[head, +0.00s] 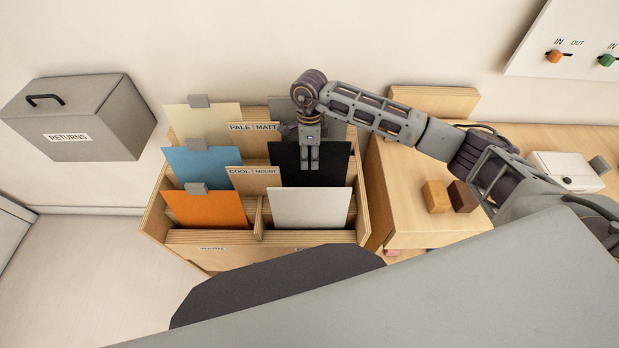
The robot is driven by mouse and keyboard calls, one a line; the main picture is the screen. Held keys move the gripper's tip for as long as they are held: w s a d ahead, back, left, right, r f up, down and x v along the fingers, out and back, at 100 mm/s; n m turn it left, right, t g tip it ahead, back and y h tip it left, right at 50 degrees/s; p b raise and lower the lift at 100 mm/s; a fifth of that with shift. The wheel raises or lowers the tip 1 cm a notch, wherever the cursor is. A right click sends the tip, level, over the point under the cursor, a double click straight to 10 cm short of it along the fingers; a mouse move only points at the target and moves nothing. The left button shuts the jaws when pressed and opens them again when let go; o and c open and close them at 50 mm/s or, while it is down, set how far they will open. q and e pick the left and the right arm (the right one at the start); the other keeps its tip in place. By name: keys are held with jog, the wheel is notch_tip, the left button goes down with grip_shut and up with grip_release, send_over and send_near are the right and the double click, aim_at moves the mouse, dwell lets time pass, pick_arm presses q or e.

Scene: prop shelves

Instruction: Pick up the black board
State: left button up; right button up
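The black board (333,165) stands upright in the right column of the wooden rack (364,200), in the middle row. A grey board (334,110) is behind it and a white board (310,208) is in front of it. My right gripper (309,165) points down over the upper middle of the black board, covering part of it. Its two fingers look close together, with only a thin line between them. I cannot tell whether the board's edge is between them. My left gripper is not in view.
Cream (203,124), blue (203,166) and orange (206,209) boards with grey tabs fill the left column. A grey returns box (80,117) is at the left. Two small blocks (437,196) sit on the wooden counter (400,165) at right, under my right arm.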

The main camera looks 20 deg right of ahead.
grip_shut()
jog(key=shift+r, duration=0.15)
notch_tip(320, 180, up, 28)
jog(key=b, duration=0.2)
dwell(1.1)
jog(key=shift+f, duration=0.2)
dwell(0.4)
